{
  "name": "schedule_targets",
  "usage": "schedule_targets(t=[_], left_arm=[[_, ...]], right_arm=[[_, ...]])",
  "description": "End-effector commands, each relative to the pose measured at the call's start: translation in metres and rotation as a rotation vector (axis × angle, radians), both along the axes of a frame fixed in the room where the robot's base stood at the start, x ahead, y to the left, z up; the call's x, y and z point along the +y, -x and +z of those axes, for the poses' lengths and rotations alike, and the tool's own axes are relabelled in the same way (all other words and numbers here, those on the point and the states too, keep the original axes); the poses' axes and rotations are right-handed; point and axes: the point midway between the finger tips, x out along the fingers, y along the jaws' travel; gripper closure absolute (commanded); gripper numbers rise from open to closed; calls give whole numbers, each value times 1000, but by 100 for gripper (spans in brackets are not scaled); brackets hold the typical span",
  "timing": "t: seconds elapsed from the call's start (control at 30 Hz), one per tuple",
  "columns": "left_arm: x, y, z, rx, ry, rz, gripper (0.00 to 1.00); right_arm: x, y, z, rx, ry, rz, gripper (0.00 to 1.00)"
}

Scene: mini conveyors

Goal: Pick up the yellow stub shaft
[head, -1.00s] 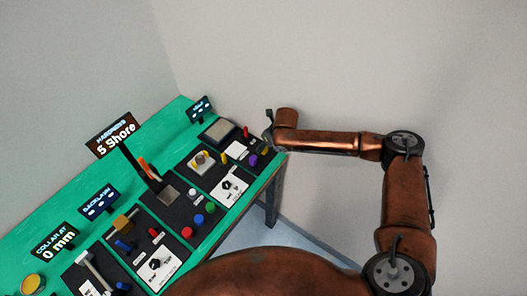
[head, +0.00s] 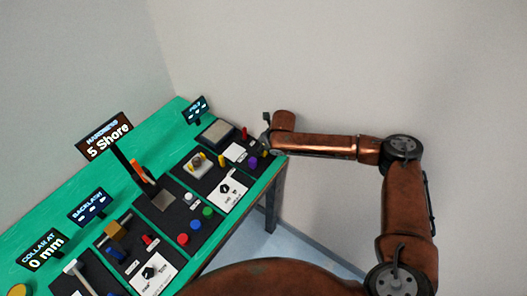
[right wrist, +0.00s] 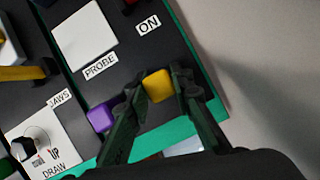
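A yellow piece (right wrist: 159,85), which I take to be the yellow stub shaft, lies between the fingertips in the right wrist view. My right gripper (right wrist: 158,82) is open, with one finger on each side of it. The fingers are very close to the piece; I cannot tell whether they touch it. In the head view my right gripper (head: 266,143) is at the far right end of the green table, and the yellow piece there is mostly hidden. My left gripper is not in view.
A purple piece (right wrist: 101,117) sits just left of the left finger; it also shows in the head view (head: 253,162). A white PROBE pad (right wrist: 84,38) and another yellow piece (right wrist: 22,73) lie further left. The green table (head: 150,121) carries several black panels and signs.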

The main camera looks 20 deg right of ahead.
Motion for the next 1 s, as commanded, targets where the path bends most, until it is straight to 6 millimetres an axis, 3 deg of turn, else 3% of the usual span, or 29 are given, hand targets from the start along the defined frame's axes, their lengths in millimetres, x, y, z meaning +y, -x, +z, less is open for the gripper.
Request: schedule_targets(t=[0.27, 0.6, 1.0], left_arm=[[0, 0, 0, 0, 0, 0, 60], [0, 0, 1, -1, 0, 1, 60], [0, -4, 12, -7, 0, 1, 60]], right_arm=[[0, 0, 0, 0, 0, 0, 100], [0, 0, 4, -1, 0, 0, 100], [0, -1, 75, -4, -2, 0, 100]])
